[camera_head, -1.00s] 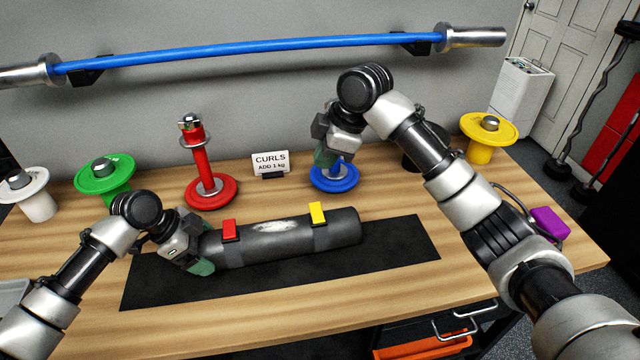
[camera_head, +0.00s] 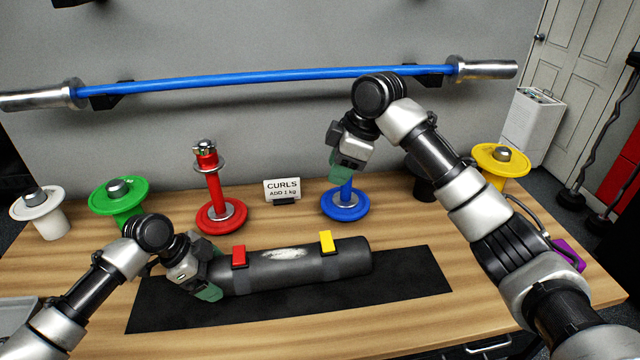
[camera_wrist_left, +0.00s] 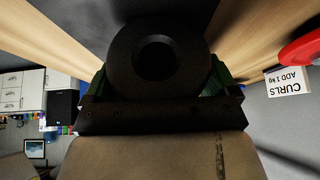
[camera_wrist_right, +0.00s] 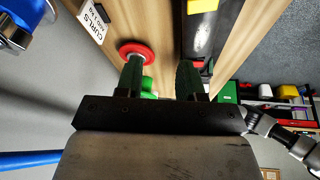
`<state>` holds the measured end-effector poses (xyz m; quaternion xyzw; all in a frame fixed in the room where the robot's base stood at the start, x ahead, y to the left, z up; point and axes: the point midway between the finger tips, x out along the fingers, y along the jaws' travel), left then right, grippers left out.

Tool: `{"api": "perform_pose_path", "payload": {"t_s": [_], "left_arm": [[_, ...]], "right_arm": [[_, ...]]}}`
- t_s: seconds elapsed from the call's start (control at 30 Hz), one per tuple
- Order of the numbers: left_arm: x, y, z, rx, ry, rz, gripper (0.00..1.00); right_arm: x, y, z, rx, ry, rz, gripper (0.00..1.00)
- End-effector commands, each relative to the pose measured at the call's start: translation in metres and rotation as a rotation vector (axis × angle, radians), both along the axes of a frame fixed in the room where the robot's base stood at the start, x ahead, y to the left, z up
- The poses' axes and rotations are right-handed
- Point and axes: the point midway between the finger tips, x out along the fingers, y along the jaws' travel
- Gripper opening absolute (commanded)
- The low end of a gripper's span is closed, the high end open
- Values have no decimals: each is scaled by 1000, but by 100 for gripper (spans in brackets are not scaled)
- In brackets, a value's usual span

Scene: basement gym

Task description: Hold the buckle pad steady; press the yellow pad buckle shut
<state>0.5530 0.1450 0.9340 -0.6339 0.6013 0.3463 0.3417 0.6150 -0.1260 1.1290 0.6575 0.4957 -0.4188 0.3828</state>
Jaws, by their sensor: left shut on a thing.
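The buckle pad (camera_head: 290,272) is a dark grey roll lying on a black mat (camera_head: 410,272). A yellow buckle (camera_head: 326,242) sits on top toward its right end and a red buckle (camera_head: 239,256) toward its left end. My left gripper (camera_head: 207,287) is shut on the pad's left end; the left wrist view shows the round pad end (camera_wrist_left: 157,55) between the green fingers. My right gripper (camera_head: 347,166) is above the table, behind and above the yellow buckle, in front of the blue post. In the right wrist view its fingers (camera_wrist_right: 160,78) are apart, with nothing between them.
A blue post with a disc base (camera_head: 345,205) stands near my right gripper. A red post (camera_head: 217,190), a CURLS sign (camera_head: 283,189), and green (camera_head: 119,195), white (camera_head: 38,208) and yellow (camera_head: 500,160) discs line the back. A blue bar (camera_head: 270,80) hangs on the wall.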

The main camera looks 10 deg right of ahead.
Motion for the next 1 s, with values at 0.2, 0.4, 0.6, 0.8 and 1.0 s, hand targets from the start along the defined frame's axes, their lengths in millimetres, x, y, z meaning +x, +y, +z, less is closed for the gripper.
{"api": "perform_pose_path", "payload": {"t_s": [0.2,0.4,0.6,0.8,1.0], "left_arm": [[-6,1,-14,15,23,-4,57],[-6,1,-14,15,23,-4,57],[-6,1,-14,15,23,-4,57],[-6,1,-14,15,23,-4,57],[-6,1,-14,15,23,-4,57]], "right_arm": [[-13,15,-3,-39,154,-338,53],[-27,25,-7,-97,275,-725,53],[-38,29,-11,-149,337,-1070,53],[-44,31,-14,-175,354,-1268,53],[-45,30,-26,-180,358,-1314,53]]}}
